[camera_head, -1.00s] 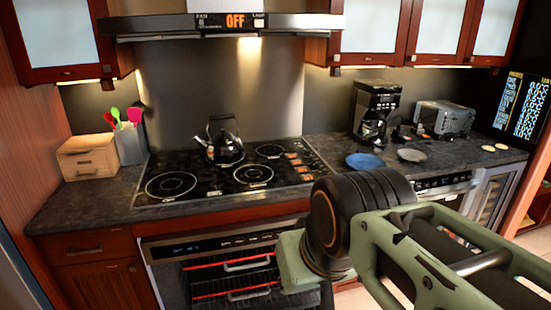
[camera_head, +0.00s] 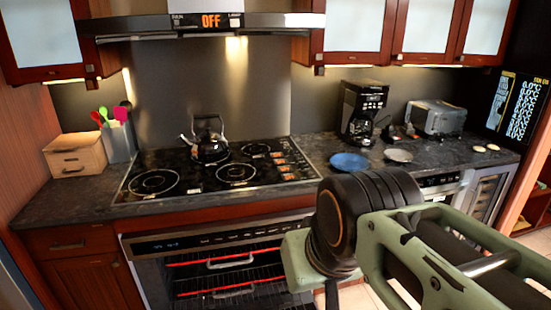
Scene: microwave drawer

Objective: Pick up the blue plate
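The blue plate (camera_head: 349,161) lies flat on the dark countertop, right of the stove and in front of the coffee maker. A grey plate (camera_head: 398,156) lies close to its right. My green and black arm reaches in from the lower right, below and in front of the blue plate in the picture. The fingers of my gripper do not show in this view, so I cannot see whether it holds anything. The blue plate is fully visible with nothing on it.
A coffee maker (camera_head: 362,112) and a toaster (camera_head: 437,117) stand behind the plates. A kettle (camera_head: 208,142) sits on the black cooktop (camera_head: 195,178). Two small pale discs (camera_head: 485,149) lie at the counter's right. The oven (camera_head: 220,262) below shows its racks.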

